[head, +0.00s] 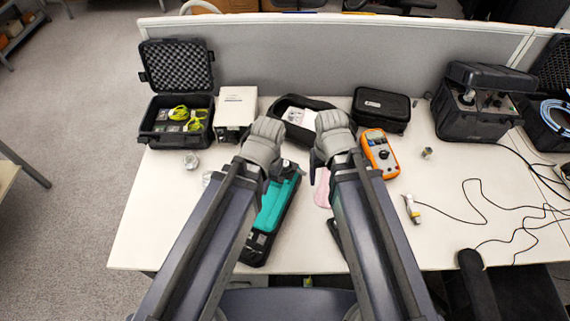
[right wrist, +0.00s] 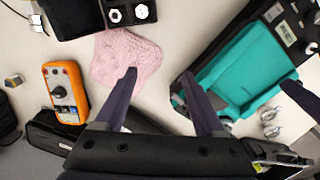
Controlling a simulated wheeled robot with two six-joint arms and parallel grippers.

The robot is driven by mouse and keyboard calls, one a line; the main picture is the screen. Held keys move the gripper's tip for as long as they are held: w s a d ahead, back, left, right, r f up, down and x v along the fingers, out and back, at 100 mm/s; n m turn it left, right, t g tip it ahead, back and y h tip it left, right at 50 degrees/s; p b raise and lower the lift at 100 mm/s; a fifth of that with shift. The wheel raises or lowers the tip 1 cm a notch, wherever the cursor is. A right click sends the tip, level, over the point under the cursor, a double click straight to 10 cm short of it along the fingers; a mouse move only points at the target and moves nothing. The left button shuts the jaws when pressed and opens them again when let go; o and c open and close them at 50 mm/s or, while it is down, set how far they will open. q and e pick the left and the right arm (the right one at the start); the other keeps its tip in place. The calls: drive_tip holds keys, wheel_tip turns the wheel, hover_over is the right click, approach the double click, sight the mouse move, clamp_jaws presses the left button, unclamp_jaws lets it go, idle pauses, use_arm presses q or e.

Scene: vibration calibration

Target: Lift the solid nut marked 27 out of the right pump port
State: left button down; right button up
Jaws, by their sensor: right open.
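My right gripper (head: 318,162) points down over the table, and its two fingers (right wrist: 160,78) stand apart and empty in the right wrist view. A black unit (right wrist: 88,12) with two white round fittings (right wrist: 128,13) shows at the top of that view, cut off by its edge. Which fitting is the nut marked 27 cannot be read, and I cannot confirm the pump port. In the head view my right arm hides most of this unit. My left gripper (head: 273,168) hangs beside the teal-topped black case (head: 276,207); its jaws are not clear.
A pink cloth (right wrist: 125,57) lies between the black unit and my right gripper. An orange multimeter (head: 380,152) lies to the right. Silver fittings (right wrist: 270,122) sit beside the teal case. Open black cases and a white box (head: 237,107) line the back. Cables run at right.

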drive_tip(key=w+d+m, duration=0.2)
drive_tip(key=w+d, duration=0.1)
drive_tip(key=d, duration=0.2)
drive_tip(key=m, duration=0.7)
hover_over(285, 163)
drive_tip(key=shift+w+r+y+p, duration=0.15)
drive_tip(key=shift+r+y+p, duration=0.15)
drive_tip(key=shift+r, duration=0.05)
drive_tip(key=shift+a, duration=0.5)
use_arm(q)
drive_tip(key=shift+f+b, duration=0.95)
drive_tip(key=shift+b, duration=0.35)
use_arm(e)
drive_tip(key=shift+d+f, duration=0.1)
drive_tip(key=shift+f, duration=1.25)
use_arm(q)
drive_tip(key=shift+f, duration=0.15)
use_arm(e)
drive_tip(key=shift+f, duration=0.1)
use_arm(q)
wheel_tip(285, 163, down, 5)
drive_tip(key=b, duration=0.5)
use_arm(e)
drive_tip(key=f, duration=0.5)
drive_tip(key=shift+d, duration=0.4)
